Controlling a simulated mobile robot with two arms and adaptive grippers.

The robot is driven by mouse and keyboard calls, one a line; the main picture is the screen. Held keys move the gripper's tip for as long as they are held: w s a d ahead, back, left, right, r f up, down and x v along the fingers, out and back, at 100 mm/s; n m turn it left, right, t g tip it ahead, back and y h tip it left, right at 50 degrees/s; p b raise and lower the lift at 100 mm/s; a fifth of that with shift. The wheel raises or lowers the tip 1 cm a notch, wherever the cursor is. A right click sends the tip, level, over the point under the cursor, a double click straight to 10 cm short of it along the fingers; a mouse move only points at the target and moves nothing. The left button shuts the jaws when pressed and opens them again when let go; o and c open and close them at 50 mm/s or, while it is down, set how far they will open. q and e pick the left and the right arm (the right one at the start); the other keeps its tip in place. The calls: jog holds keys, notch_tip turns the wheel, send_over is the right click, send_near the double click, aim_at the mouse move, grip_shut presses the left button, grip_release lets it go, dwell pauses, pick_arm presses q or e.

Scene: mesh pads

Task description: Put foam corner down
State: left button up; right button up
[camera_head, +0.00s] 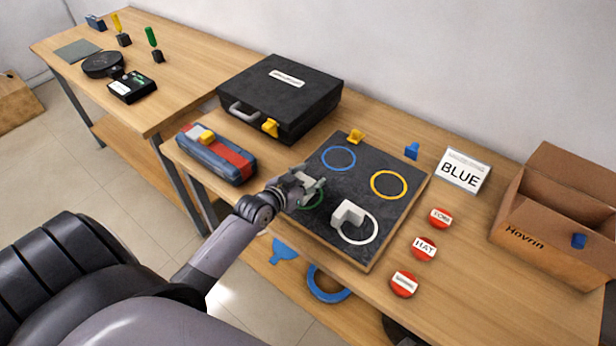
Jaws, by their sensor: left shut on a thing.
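My left gripper (303,189) reaches in from the left over the dark mesh pad board (334,239). It is shut on a small pale grey piece (313,184), which looks like a foam corner; the fingers partly hide it. The piece is over or near the green ring (318,200) on the board; I cannot tell whether it touches the board. A white L-shaped block (348,212), also like a foam corner, sits on the board at the edge of the white ring (372,234), apart from the gripper. My right gripper is not in view.
The board also has blue (325,160) and yellow (375,191) rings. A black case (290,97) and a blue-red pouch (220,160) stand behind and left. Red discs (424,248), a BLUE sign (461,172) and a cardboard box (545,245) are right.

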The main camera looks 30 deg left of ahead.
pick_arm(q)
jog(key=shift+f, duration=0.15)
jog(key=shift+f, duration=0.15)
jog(key=o, duration=0.8)
